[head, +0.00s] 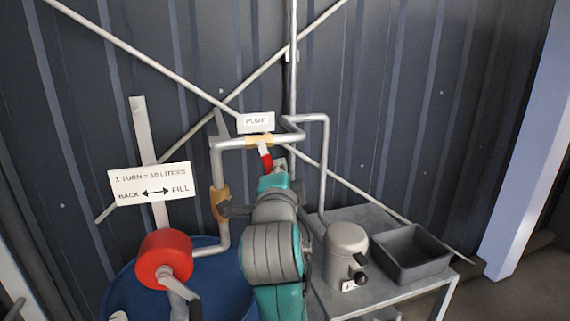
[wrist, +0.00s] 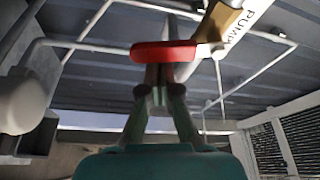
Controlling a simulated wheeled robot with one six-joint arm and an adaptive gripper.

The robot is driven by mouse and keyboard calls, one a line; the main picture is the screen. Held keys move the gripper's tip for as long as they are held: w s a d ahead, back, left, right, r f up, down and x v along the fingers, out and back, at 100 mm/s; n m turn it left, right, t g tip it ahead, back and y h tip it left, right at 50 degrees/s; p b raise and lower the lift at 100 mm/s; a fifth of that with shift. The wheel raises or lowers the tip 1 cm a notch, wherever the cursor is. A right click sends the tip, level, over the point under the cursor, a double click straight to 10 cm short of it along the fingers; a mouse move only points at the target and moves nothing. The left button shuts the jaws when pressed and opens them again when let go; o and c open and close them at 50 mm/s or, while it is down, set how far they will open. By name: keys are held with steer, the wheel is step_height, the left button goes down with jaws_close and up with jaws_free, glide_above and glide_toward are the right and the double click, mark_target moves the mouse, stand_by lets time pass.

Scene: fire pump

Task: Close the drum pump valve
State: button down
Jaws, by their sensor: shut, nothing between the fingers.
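The valve (head: 259,140) is a brass-coloured body in the horizontal grey pipe, under a white sign that reads PUMP. Its lever hangs down from it, tilted slightly right, with a red grip (head: 266,162). In the wrist view the red grip (wrist: 163,51) lies across the picture just beyond my fingertips, and part of the brass body (wrist: 218,22) shows above right. My gripper (wrist: 158,80) is shut and empty, its fingers pointing at the red grip. In the head view my gripper (head: 279,166) is right beside the grip, partly hidden by my arm. I cannot tell whether they touch.
A red hand pump (head: 165,256) with a crank stands on a blue drum (head: 128,290) at lower left. A second brass fitting (head: 219,204) is on the vertical pipe. A grey table (head: 375,310) at right carries a grey canister (head: 346,244) and dark tray (head: 411,252).

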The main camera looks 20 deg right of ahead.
steer(key=shift+a+f+m+g, duration=0.2)
steer(key=shift+a+m, duration=0.15)
steer(key=shift+m, duration=0.2)
steer(key=shift+a+f+m+g, duration=0.2)
steer(key=shift+a+m, duration=0.1)
steer(key=shift+m, duration=0.25)
steer(key=shift+a, duration=0.2)
steer(key=shift+d, duration=0.1)
steer(key=s, duration=0.9)
steer(key=shift+s+d, duration=0.25)
steer(key=shift+d, duration=0.1)
